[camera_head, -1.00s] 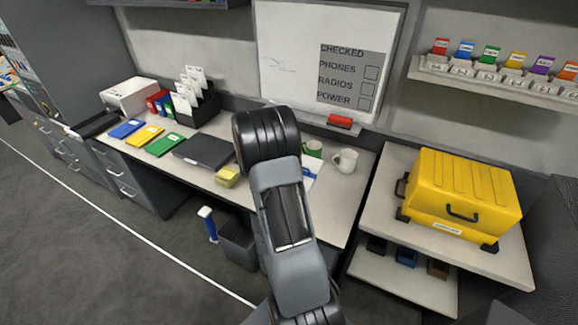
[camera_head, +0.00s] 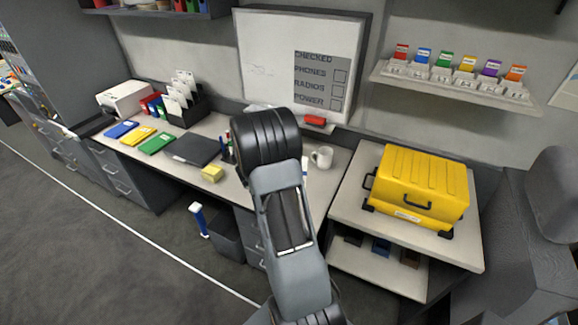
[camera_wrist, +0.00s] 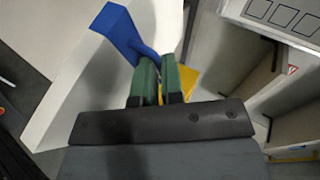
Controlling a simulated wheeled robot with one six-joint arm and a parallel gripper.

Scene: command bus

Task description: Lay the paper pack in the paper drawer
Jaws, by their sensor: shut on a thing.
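My gripper (camera_wrist: 160,78) shows in the wrist view with two green fingers close together. They are shut on a blue thing (camera_wrist: 122,32), which reaches up and left from between the fingertips; I cannot tell if it is the paper pack. In the head view my arm hides my gripper and what it holds. Grey drawers (camera_head: 124,186) stand under the desk's left part, and more drawers (camera_head: 248,232) under its right part, partly behind my arm. All look closed. I cannot tell which is the paper drawer.
The desk (camera_head: 229,187) carries a white machine (camera_head: 125,98), coloured folders (camera_head: 137,136), a dark flat box (camera_head: 192,150), a yellow block (camera_head: 212,174) and a white mug (camera_head: 322,157). A yellow case (camera_head: 420,185) stands on the right table. A bin (camera_head: 227,240) stands on the floor.

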